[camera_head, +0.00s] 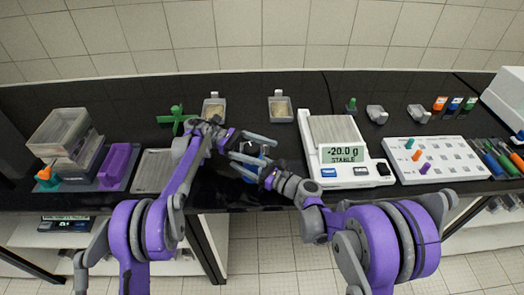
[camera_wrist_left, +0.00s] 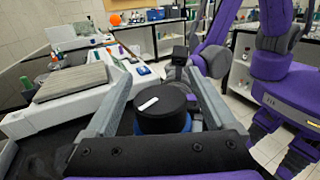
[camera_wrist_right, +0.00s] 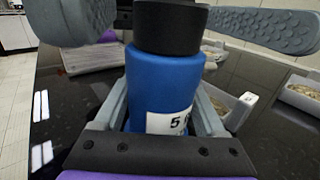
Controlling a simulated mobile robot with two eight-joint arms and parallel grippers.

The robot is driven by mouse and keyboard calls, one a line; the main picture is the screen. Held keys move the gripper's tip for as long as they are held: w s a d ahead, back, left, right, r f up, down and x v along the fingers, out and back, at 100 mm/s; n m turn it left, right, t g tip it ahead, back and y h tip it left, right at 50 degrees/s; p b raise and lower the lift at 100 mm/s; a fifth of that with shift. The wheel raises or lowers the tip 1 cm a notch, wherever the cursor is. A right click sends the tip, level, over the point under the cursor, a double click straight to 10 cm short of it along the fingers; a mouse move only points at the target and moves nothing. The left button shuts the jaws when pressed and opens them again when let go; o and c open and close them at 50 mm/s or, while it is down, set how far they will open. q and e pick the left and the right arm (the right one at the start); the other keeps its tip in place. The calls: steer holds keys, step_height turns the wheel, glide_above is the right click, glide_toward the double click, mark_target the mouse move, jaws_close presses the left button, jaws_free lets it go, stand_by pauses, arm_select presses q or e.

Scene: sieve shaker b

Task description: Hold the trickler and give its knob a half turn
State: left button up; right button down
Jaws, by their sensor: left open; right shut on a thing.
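The trickler has a blue cylindrical body (camera_wrist_right: 165,85) with a white label and a black knob (camera_wrist_right: 170,28) on top. My right gripper (camera_head: 252,172) is shut on the blue body and holds it upright; its fingers flank the body in the right wrist view. My left gripper (camera_head: 262,148) is open above it, with one finger on each side of the knob. In the left wrist view the knob (camera_wrist_left: 162,112) shows a white mark on its top, between the open fingers. In the head view the grippers mostly hide the trickler.
A balance (camera_head: 334,130) reading -20.0 g stands just right of the grippers. Two small trays with grainy contents (camera_head: 214,107) (camera_head: 281,108) and a green stand (camera_head: 177,118) are behind. A white rack (camera_head: 440,172) is farther right; stacked boxes (camera_head: 62,135) are at left.

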arm_select(q)
step_height(320, 180, up, 10)
stand_by(0.5)
steer(key=m+t+y, duration=0.9)
steer(key=m+t, duration=0.9)
steer(key=t, duration=0.6)
glide_toward(255, 143)
steer(key=shift+w+a+f, duration=0.1)
steer(key=shift+a+f, duration=0.15)
steer(key=shift+f, duration=0.1)
steer(key=x, duration=1.1)
steer(key=shift+w+d, duration=0.15)
steer(key=shift+d, duration=0.05)
